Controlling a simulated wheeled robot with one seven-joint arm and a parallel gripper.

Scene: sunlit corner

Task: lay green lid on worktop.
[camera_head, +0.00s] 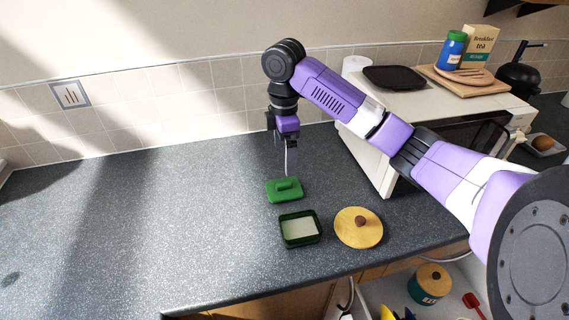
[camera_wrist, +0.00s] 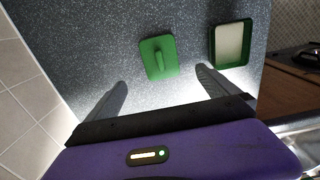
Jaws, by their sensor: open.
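The green lid (camera_head: 285,190) lies flat on the dark speckled worktop (camera_head: 170,210), with its raised handle facing up. It also shows in the wrist view (camera_wrist: 158,58), beyond my fingertips. My gripper (camera_head: 288,174) points down just behind and above the lid, apart from it. Its two fingers show spread wide in the wrist view (camera_wrist: 160,80), with nothing between them. The green box (camera_head: 300,229) stands open just in front of the lid, with a pale inside; it also shows in the wrist view (camera_wrist: 230,42).
A round yellow lid (camera_head: 358,228) with a brown knob lies right of the box. A white microwave (camera_head: 405,110) stands at the back right, bearing a black tray (camera_head: 394,77) and a wooden board (camera_head: 465,81). The worktop's left side is clear. The tiled wall (camera_head: 150,95) runs behind.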

